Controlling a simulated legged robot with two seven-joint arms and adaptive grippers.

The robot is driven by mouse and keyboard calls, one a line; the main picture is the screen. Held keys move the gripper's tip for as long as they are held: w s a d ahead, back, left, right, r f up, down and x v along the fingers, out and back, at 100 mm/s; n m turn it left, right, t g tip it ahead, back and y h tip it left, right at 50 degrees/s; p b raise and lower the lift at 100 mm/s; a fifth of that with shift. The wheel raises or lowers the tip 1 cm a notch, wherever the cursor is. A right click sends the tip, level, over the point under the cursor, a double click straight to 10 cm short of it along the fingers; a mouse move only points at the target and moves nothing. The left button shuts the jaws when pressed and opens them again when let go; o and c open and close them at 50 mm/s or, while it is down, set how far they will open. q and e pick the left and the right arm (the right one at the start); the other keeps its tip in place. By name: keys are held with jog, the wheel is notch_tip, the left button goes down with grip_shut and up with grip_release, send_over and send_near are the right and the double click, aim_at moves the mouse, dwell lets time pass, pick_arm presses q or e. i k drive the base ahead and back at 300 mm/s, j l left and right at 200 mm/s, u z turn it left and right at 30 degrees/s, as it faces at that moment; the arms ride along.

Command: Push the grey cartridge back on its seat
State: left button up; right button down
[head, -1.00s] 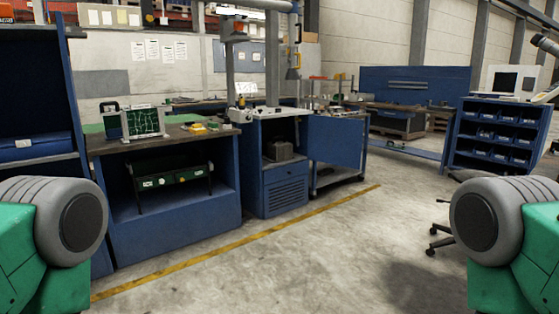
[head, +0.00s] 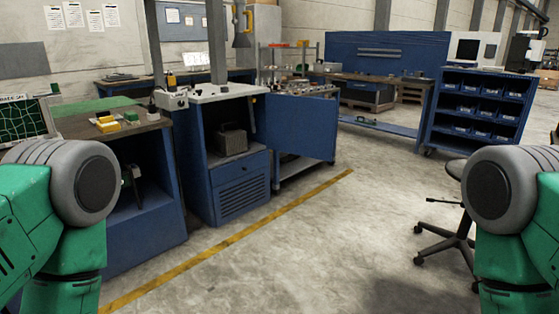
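A dark grey ribbed box (head: 231,141), which looks like the grey cartridge, sits inside the open upper compartment of a blue cabinet (head: 243,168). Its seat cannot be made out at this distance. The cabinet's blue door (head: 300,128) stands open to the right. Only green and grey parts of my two arms show, at the left and right edges. Both grippers are out of view, and nothing of mine is near the box.
A blue workbench (head: 150,228) with yellow items stands left of the cabinet. A yellow floor line (head: 235,236) runs before them. An office chair (head: 450,225) stands at the right, and a blue bin rack (head: 480,112) behind it. The middle floor is clear.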

aim_at(228, 141)
jog(key=i+u, duration=0.1)
jog(key=i, duration=0.45)
jog(key=i+l+u, duration=0.1)
jog(key=i, duration=0.5)
jog(key=i+l+u, duration=0.1)
jog(key=i, duration=0.45)
jog(key=i+l+u, duration=0.1)
jog(key=i+l, duration=0.15)
jog(key=i, duration=0.35)
jog(key=i+l+u, duration=0.25)
jog(key=i+u, duration=0.15)
jog(key=i+l+u, duration=1.2)
jog(key=l, duration=0.25)
jog(key=k+j, duration=0.05)
jog(key=k, duration=0.05)
